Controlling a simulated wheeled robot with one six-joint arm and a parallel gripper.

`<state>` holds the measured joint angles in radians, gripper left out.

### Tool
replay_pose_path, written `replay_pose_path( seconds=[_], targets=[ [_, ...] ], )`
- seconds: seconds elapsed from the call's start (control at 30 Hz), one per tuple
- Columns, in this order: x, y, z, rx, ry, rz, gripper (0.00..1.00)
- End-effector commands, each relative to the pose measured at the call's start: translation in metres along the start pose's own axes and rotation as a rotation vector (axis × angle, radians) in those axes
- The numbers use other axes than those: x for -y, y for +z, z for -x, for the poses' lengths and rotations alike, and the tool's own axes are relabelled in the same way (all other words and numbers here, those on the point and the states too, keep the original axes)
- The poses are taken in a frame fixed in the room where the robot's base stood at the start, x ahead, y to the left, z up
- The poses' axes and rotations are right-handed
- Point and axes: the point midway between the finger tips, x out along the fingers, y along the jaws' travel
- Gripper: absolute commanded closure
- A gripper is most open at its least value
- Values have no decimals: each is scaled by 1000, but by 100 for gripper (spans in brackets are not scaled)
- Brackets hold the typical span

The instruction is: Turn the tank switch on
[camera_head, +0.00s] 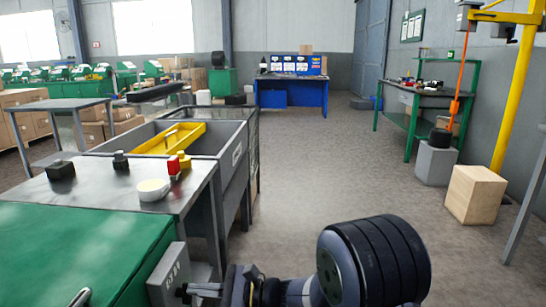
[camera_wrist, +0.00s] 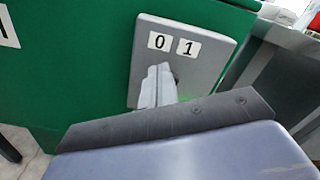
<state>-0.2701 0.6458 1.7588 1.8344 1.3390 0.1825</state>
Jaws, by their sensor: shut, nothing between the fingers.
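The tank switch is a grey box with white labels "0" and "1" on the side of the green tank. Its plate (camera_wrist: 205,65) fills the upper middle of the wrist view, and the box also shows at the lower left of the head view (camera_head: 165,280). My gripper (camera_wrist: 158,72) is shut and empty, its pale fingertips in front of the switch plate just below the labels. They hide part of the plate, and a small dark part shows beside them. I cannot tell whether they touch the switch. In the head view my gripper (camera_head: 184,290) is beside the box.
The green tank (camera_head: 85,250) stands at the lower left. Behind it a metal table (camera_head: 110,190) carries a white bowl (camera_head: 153,189), a dark block (camera_head: 60,170) and a red item (camera_head: 173,165). A grey bin with a yellow tray (camera_head: 185,138) stands beyond. The floor right of these is open.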

Motion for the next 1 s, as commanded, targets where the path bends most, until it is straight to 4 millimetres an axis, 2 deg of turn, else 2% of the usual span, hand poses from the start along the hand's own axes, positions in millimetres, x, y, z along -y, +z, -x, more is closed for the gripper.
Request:
replay_pose_path(
  seconds=[0.2,0.4,0.83,1.0],
  targets=[
    [0,-1,28,-3,-2,0,100],
    [0,0,47,-1,-1,0,100],
    [-1,-1,50,0,1,15,100],
    [-8,-6,52,0,1,151,100]
  ],
)
